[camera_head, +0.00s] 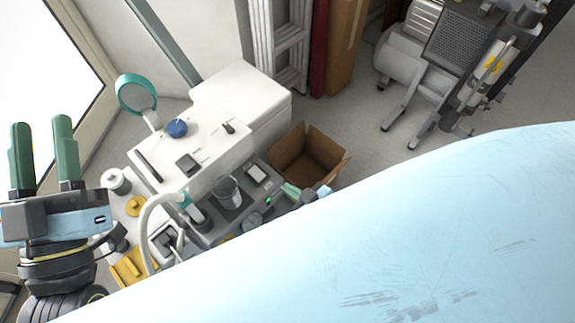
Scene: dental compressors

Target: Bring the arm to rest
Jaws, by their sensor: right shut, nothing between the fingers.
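My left gripper (41,124) stands at the left edge with its two green fingers pointing up. The fingers are wide apart with nothing between them. My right gripper (287,189) shows only as small green fingertips and a bit of its body above the edge of a large pale-blue surface, which looks like my own arm close to the camera. Its fingers are together and seem empty. It is near the dark panel of the bench unit, beside the cardboard box. The rest of it is hidden.
A white bench unit (222,112) carries a blue knob (177,128) and a teal-rimmed round piece (136,93). An open cardboard box (309,157) stands to its right. A compressor (410,62) stands at the upper right. Bare floor (350,118) lies between them.

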